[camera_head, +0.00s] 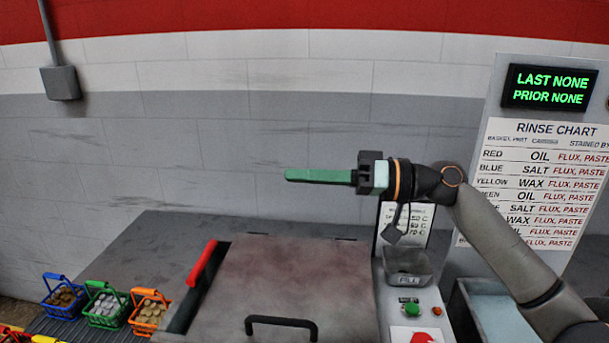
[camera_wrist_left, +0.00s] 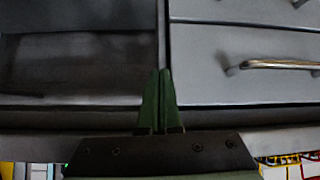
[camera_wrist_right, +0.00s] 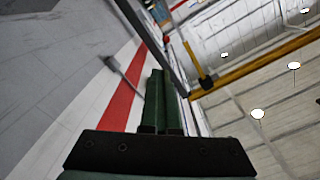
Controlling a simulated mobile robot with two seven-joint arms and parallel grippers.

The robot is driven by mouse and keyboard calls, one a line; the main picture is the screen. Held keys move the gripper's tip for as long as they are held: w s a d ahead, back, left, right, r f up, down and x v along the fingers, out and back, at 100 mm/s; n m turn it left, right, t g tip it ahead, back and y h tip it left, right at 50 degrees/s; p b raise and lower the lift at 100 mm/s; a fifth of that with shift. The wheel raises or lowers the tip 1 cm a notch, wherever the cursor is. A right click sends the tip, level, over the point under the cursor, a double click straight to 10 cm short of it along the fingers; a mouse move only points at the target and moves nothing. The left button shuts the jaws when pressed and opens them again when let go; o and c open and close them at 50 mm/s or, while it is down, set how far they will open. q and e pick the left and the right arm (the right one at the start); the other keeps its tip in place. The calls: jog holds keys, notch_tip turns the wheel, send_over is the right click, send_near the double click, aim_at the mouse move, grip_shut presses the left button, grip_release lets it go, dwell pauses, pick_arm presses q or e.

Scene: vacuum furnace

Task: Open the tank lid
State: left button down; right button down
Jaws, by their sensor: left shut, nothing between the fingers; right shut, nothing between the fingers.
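The tank lid (camera_head: 300,285) is a flat brownish-grey plate in the lower middle of the head view. It lies closed, with a black bar handle (camera_head: 281,323) near its front edge. A red bar (camera_head: 201,264) stands along its left side. My right gripper (camera_head: 288,174) is shut and empty, held above the lid's far edge with its green fingers pointing left. Its shut fingers also show in the right wrist view (camera_wrist_right: 158,75). My left gripper (camera_wrist_left: 160,74) is shut and empty in front of grey panels; it is not in the head view.
Blue (camera_head: 65,297), green (camera_head: 105,306) and orange (camera_head: 149,313) baskets stand on a rack at left. A grey cup marked FILL (camera_head: 408,265), a green button (camera_head: 411,309) and a red button (camera_head: 422,338) are right of the lid. A rinse chart (camera_head: 543,180) stands behind at right.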

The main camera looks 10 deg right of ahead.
jog(key=c, duration=1.6)
grip_release()
jog(key=c, duration=0.9)
grip_release()
jog(key=shift+d, duration=0.1)
jog(key=shift+b+v, duration=2.15)
jog(key=shift+v, duration=4.05)
